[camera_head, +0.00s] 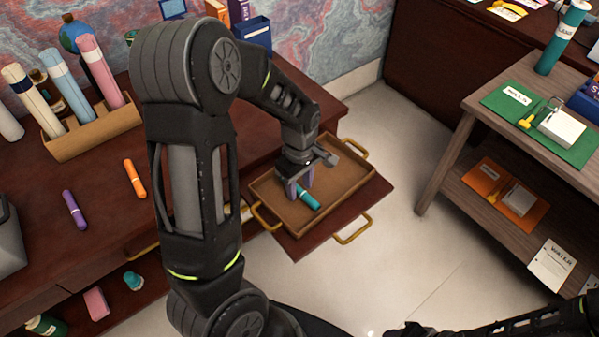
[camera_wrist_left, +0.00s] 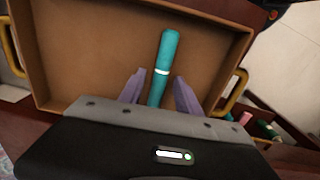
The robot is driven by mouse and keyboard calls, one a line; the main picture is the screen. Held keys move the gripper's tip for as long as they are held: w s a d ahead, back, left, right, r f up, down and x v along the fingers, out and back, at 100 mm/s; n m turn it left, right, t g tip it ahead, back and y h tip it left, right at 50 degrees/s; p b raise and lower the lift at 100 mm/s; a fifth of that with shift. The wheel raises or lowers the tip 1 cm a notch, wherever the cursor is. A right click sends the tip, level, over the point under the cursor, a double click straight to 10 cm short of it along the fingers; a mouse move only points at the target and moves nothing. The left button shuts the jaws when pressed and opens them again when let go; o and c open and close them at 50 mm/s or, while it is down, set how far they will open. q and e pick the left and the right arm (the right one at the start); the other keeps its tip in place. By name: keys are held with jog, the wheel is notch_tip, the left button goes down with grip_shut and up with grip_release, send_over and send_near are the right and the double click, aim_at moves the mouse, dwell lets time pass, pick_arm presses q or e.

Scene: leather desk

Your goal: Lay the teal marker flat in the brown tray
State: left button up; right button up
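The teal marker (camera_head: 309,199) lies flat on the floor of the brown tray (camera_head: 343,181). In the left wrist view the marker (camera_wrist_left: 168,52) runs lengthwise between my fingers, its white band just beyond the fingertips. The tray (camera_wrist_left: 90,55) spreads around it there. My left gripper (camera_head: 300,193) is down inside the tray over the near end of the marker. Its purple fingers (camera_wrist_left: 158,90) stand apart, with a gap on each side of the marker. My right arm shows at the bottom right edge; its gripper (camera_head: 411,331) is cut off and its fingers are unclear.
The tray has gold handles (camera_head: 352,148) and sits at the desk's right end. An orange marker (camera_head: 134,179) and a purple marker (camera_head: 74,210) lie on the desk to the left. A wooden shelf (camera_head: 448,150) is at right, beyond open floor.

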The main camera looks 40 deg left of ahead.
aim_at(300, 189)
pick_arm(q)
notch_tip(300, 189, up, 12)
dwell(0.4)
dwell(0.6)
